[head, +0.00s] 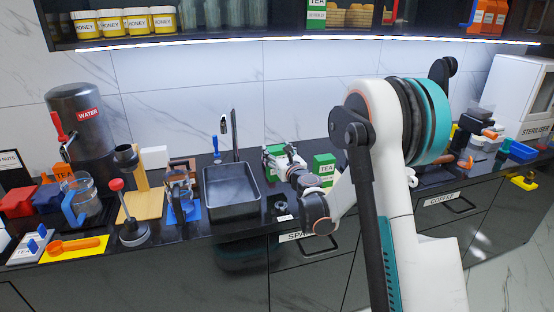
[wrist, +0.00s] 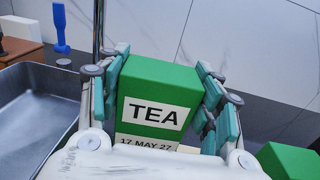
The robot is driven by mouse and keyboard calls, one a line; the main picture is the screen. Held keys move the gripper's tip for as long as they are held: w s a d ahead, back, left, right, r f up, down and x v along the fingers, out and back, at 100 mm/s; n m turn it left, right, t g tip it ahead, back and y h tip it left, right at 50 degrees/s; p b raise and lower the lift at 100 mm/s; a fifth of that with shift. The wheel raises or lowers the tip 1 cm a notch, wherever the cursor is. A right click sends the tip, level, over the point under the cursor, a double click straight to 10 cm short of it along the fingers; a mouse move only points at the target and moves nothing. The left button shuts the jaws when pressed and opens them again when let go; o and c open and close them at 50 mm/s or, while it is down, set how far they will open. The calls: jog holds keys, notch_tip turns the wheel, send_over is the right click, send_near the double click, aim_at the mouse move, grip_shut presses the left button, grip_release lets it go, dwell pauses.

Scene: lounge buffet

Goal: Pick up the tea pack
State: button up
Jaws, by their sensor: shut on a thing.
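A green tea pack with a white TEA label (wrist: 158,85) is between the two fingers of my gripper (wrist: 165,100) in the wrist view. The fingers press on its left and right sides, and my gripper is shut on it. The label reads TEA, with a date strip below it. In the head view my gripper (head: 284,160) is at the counter just right of the sink, with the held pack mostly hidden by it. A second green pack (head: 324,166) stands to its right and also shows at the lower right of the wrist view (wrist: 288,160).
The sink (head: 231,188) lies left of my gripper, with a tall faucet (head: 235,140) behind it. A wooden-based stand (head: 143,205), a jug (head: 84,200) and a water urn (head: 80,125) are further left. A lit shelf (head: 300,42) with honey jars (head: 110,25) hangs above.

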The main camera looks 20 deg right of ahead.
notch_tip(320, 180, up, 15)
jog(key=p, duration=0.4)
jog(key=shift+r+p, duration=0.2)
jog(key=shift+p, duration=0.15)
